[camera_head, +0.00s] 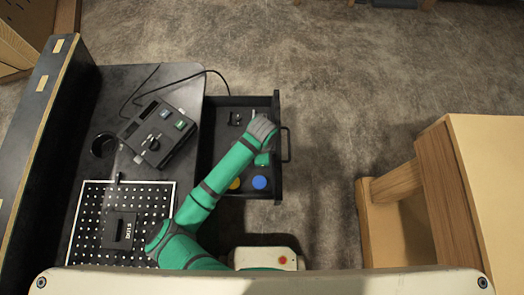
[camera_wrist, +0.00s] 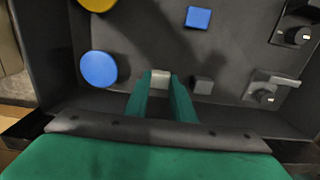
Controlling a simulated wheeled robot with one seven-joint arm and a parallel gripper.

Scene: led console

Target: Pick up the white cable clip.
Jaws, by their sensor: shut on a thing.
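The white cable clip (camera_wrist: 161,79) is a small pale block between the fingertips of my gripper (camera_wrist: 161,84) in the wrist view. The gripper is shut on it, inside the open dark drawer (camera_wrist: 130,100), near the drawer's front wall. I cannot tell whether the clip still touches the drawer floor. In the head view my arm and gripper (camera_head: 264,160) reach over the drawer (camera_head: 228,190) and hide the clip.
The drawer also holds a blue disc (camera_wrist: 98,69), a yellow disc (camera_wrist: 97,3), a blue block (camera_wrist: 198,17), a dark grey block (camera_wrist: 202,86) and black knobbed parts (camera_wrist: 268,92). A console (camera_head: 157,130) and a perforated board (camera_head: 90,215) occupy the desk.

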